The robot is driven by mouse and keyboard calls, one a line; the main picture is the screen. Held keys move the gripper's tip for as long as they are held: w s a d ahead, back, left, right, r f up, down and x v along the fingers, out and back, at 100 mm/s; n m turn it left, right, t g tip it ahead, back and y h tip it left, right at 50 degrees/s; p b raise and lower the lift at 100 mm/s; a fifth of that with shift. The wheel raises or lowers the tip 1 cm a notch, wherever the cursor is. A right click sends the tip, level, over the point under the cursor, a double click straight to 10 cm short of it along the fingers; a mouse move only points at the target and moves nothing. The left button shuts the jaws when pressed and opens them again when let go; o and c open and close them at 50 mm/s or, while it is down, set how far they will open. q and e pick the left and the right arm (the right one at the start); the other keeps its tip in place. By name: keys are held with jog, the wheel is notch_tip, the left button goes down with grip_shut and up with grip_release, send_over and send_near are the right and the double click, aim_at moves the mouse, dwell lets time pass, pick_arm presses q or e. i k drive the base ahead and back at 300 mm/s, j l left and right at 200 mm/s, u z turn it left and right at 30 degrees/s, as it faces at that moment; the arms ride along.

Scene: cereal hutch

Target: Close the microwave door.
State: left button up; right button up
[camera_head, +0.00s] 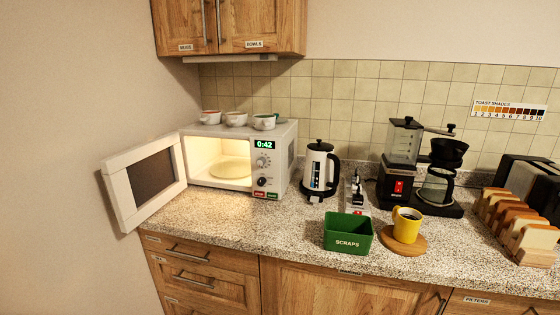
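A white microwave (276,153) stands on the left end of the counter, its display reading 0:42. Its door (125,207) is wide open, swung out to the left and toward the front, with a dark window in a white frame. The door's outer end reaches the counter's left front edge, close to the left wall. The lit cavity (205,155) holds a round turntable (231,168) and looks otherwise empty. Neither of my grippers shows in the head view.
Several cups (236,118) stand on top of the microwave. A kettle (318,170), a green scraps bin (347,242) and a yellow mug (407,222) on a wooden coaster stand to its right. A coffee maker (440,175) and toast rack (520,232) are farther right. The counter before the microwave (225,217) is clear.

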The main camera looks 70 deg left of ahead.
aim_at(139, 180)
jog(key=u, duration=2.5)
